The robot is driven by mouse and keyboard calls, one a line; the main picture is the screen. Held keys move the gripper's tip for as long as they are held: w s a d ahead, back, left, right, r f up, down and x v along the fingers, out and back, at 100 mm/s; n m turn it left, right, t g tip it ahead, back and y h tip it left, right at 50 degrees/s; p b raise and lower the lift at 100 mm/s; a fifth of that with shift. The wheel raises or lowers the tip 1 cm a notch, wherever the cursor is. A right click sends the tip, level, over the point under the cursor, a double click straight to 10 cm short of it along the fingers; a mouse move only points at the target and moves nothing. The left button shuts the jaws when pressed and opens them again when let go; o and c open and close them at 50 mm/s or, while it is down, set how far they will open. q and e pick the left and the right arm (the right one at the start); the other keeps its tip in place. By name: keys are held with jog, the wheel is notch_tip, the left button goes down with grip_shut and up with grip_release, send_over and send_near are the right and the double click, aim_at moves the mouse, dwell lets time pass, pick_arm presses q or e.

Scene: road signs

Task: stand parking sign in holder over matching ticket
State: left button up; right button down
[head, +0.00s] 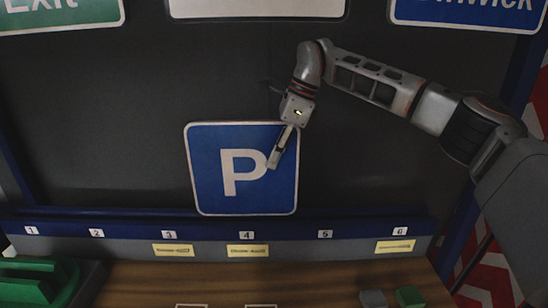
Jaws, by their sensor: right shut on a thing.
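The parking sign (207,170) is a blue square with a white border and a white P. It is upright and tilted very slightly. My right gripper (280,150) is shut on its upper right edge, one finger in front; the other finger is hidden. The sign's lower edge is just above the blue rail (130,226), over numbers 3 and 4; I cannot tell if it touches. Yellow tickets sit below number 3 (173,250), number 4 (247,251) and number 6 (395,246). Their print is too small to read surely. My left gripper is out of view.
A dark panel (100,120) stands behind, with a green Exit sign (60,14), a white sign (255,8) and a blue sign (470,12) along the top. A wooden surface (220,283) lies in front, with green objects at left (40,280) and right (410,297).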

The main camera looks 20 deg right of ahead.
jog(key=shift+f, duration=0.75)
notch_tip(320, 180, down, 2)
jog(key=shift+f+b, duration=0.15)
jog(key=shift+b, duration=0.45)
jog(key=shift+f, duration=0.9)
pick_arm(q)
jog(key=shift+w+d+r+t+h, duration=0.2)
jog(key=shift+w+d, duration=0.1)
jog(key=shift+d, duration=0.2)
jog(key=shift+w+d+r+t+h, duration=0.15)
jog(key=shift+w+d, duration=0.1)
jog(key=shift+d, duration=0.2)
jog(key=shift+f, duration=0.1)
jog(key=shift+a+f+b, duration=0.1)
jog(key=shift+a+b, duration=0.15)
jog(key=shift+b, duration=0.05)
pick_arm(e)
jog(key=shift+f, duration=0.35)
jog(key=c, duration=2.1)
grip_release()
